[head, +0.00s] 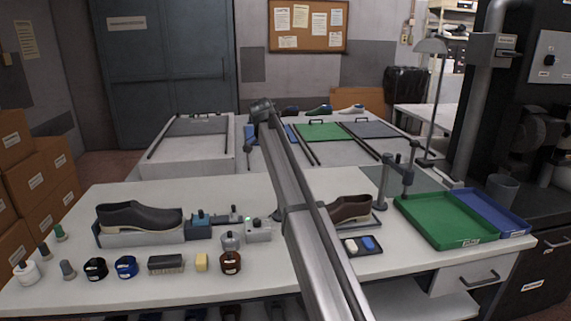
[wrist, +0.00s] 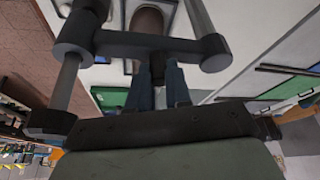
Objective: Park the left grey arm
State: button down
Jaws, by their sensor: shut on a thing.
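In the wrist view a grey arm (wrist: 135,45) crosses in front of my gripper (wrist: 157,88), with a round joint at each end and a post at the left. My two blue-grey fingers are shut on a dark part (wrist: 158,68) at the middle of this arm. The exact contact is partly hidden by the bar.
A brown shoe (head: 350,207) sits right of my link, with green (head: 440,222) and blue (head: 492,212) trays beyond. A black shoe (head: 140,215) lies at the left. Several small pots, a brush (head: 166,264) and a sponge (head: 201,262) line the front edge.

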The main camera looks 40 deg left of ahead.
dwell(0.3)
jog(key=c, duration=1.1)
grip_release()
jog(key=shift+o, duration=0.2)
jog(key=shift+r, duration=0.1)
jog(key=v, duration=1.3)
jog(key=shift+s+r, duration=0.25)
